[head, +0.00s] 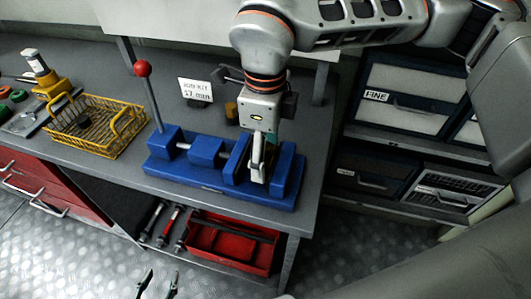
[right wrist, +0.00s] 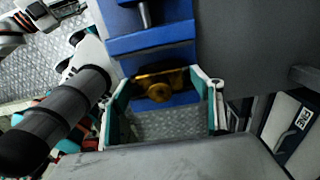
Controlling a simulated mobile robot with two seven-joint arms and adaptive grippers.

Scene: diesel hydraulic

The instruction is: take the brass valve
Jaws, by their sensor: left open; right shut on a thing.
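The brass valve (right wrist: 160,85) shows in the right wrist view, between the fingers of my right gripper (right wrist: 163,104) and against the blue bench fixture (right wrist: 155,38). In the head view my right gripper (head: 258,168) points down into the right part of the blue fixture (head: 185,163), and it mostly hides the valve there. The right gripper is shut on the valve, which is still at the fixture. My left gripper (head: 158,285) is at the bottom edge of the head view, open and empty, low in front of the bench.
A yellow wire basket (head: 97,124) stands left of the fixture. A red-knobbed lever (head: 143,70) rises at the fixture's left. A white card (head: 196,92) and a small brass-coloured block (head: 231,110) are behind it. A red tray (head: 230,248) lies below the bench; drawers (head: 405,115) stand right.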

